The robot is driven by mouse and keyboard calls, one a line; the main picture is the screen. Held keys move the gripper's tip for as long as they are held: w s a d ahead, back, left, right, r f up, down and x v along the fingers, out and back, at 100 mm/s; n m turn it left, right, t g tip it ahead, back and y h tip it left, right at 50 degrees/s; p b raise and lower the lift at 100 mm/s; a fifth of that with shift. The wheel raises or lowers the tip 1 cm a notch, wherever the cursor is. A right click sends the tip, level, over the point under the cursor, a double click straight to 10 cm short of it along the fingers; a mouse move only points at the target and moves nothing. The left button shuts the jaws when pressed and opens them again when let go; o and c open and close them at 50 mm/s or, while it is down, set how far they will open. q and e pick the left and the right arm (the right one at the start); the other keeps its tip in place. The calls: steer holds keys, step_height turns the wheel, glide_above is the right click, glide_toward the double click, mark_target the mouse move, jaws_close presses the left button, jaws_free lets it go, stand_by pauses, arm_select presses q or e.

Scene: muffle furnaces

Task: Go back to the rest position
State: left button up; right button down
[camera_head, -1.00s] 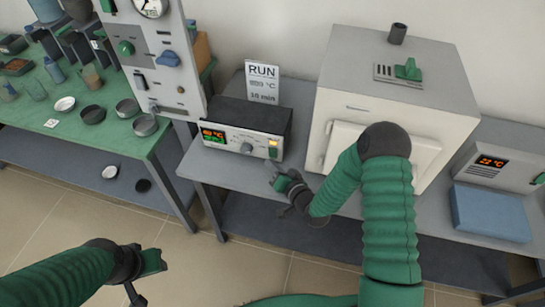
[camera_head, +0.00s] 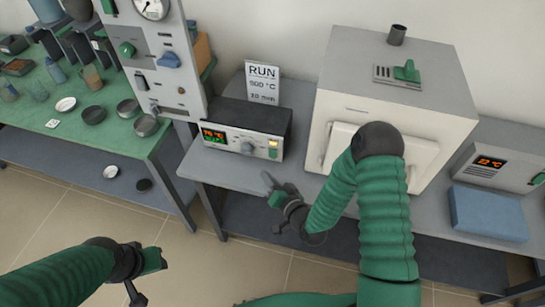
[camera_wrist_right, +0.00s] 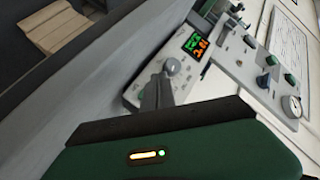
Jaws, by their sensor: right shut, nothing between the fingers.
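My right gripper (camera_head: 272,188) is shut and empty in the head view, in front of the bench edge and below the control box. In the right wrist view its fingers (camera_wrist_right: 160,92) point toward the controller's knob and display. My left gripper (camera_head: 148,274) is at the lower left of the head view, over the floor and away from everything; I cannot tell how its fingers stand. The control box (camera_head: 238,137) has a lit display, a round knob and a green switch. It also shows in the right wrist view (camera_wrist_right: 150,72).
A white muffle furnace (camera_head: 400,90) stands on the grey bench behind my right arm. A sign reading RUN (camera_head: 263,84) stands behind the control box. A blue block (camera_head: 490,212) lies at the right. The green table (camera_head: 60,135) at the left holds several dishes. Open floor lies in front.

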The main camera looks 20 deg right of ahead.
stand_by(0.4)
steer(key=shift+a+r+n+g, duration=0.1)
steer(key=shift+r+n+g, duration=0.1)
steer(key=shift+n+g, duration=0.2)
steer(key=shift+s+r+n+g+p, duration=0.1)
steer(key=shift+r+n+g+p, duration=0.2)
steer(key=shift+n+g+p, duration=0.3)
steer(key=s+d+r+n+g+h+p, duration=0.1)
steer(key=s+r+g, duration=0.4)
steer(key=s, duration=0.5)
steer(key=s+d+r+n+g+h+p, duration=0.2)
steer(key=s+r+g, duration=0.3)
steer(key=s, duration=0.4)
steer(key=shift+s+d+r+n, duration=0.35)
steer(key=shift+d+r+n, duration=0.1)
steer(key=shift+n, duration=0.05)
steer(key=shift+a, duration=0.1)
